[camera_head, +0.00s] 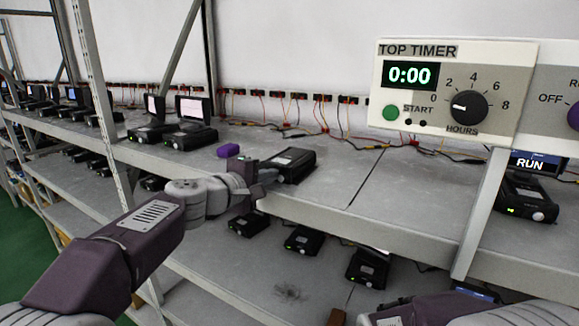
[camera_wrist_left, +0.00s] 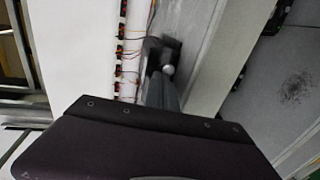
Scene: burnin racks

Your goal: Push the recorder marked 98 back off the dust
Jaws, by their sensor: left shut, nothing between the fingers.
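A black recorder (camera_head: 290,165) stands alone on the upper shelf, near the front edge. My left gripper (camera_head: 268,175) is shut and empty, with its tips at the recorder's front; I cannot tell whether they touch. In the left wrist view the shut fingers (camera_wrist_left: 160,92) point at the recorder's front and its round knob (camera_wrist_left: 168,69). A dark dust patch (camera_head: 290,292) lies on the lower shelf, and it also shows in the left wrist view (camera_wrist_left: 295,87). No dust shows around the upper recorder. I cannot read the number 98 on any recorder. My right gripper is out of view.
Two recorders with raised screens (camera_head: 195,108) stand farther left. Several recorders (camera_head: 303,240) stand on the lower shelf. Cables (camera_head: 340,130) run along the back. A rack post (camera_head: 478,215) and timer panel (camera_head: 455,90) are at right.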

